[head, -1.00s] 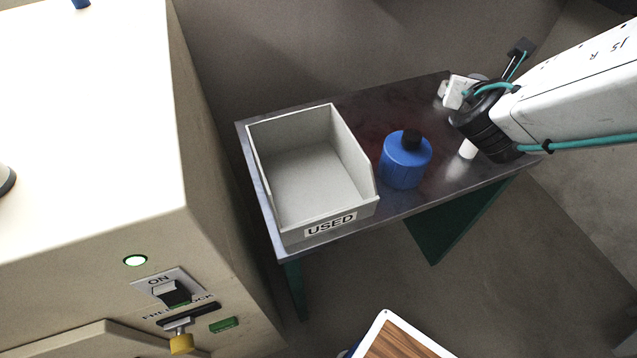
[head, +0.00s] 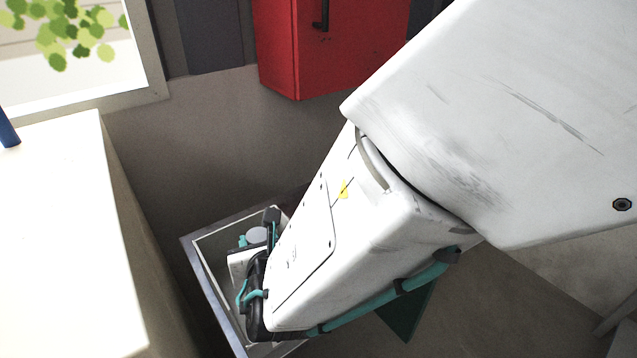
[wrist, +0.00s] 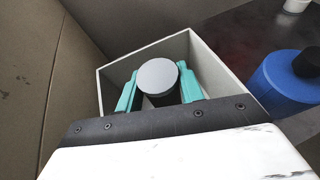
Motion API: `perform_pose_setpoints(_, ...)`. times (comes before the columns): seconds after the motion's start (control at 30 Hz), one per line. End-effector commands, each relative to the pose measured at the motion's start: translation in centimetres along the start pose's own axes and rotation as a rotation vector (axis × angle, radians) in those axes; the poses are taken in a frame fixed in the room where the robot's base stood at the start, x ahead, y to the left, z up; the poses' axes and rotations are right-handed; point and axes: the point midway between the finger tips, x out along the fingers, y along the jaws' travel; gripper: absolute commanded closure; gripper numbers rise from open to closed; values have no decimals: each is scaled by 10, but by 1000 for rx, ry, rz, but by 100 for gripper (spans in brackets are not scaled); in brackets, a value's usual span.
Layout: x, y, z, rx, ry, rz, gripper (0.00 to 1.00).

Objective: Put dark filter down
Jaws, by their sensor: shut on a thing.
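In the wrist view my gripper (wrist: 160,92) has its two teal fingers shut on a dark round filter (wrist: 158,76) with a grey top face. The filter is over or inside the open grey bin (wrist: 215,68); whether it touches the bin's floor cannot be told. In the head view my arm covers most of the bin (head: 208,262), and my gripper is mostly hidden behind my wrist. A grey round top, likely the filter (head: 257,236), shows beside the wrist, within the bin's outline.
A blue bottle with a black cap (wrist: 288,82) stands right of the bin. A small white item (wrist: 296,5) is farther back on the dark metal table (wrist: 232,38). A red cabinet (head: 300,45) hangs on the wall. A large cream machine (head: 60,230) stands at left.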

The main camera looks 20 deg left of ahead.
Motion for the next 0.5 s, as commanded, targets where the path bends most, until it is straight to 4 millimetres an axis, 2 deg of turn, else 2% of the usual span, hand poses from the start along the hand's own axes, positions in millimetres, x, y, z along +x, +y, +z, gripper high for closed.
perform_pose_setpoints(0.1,8,0,-18,-2,2,-1,85)
perform_pose_setpoints(0.27,13,0,-31,-1,1,-1,85)
perform_pose_setpoints(0.5,26,0,-61,-1,1,-1,85)
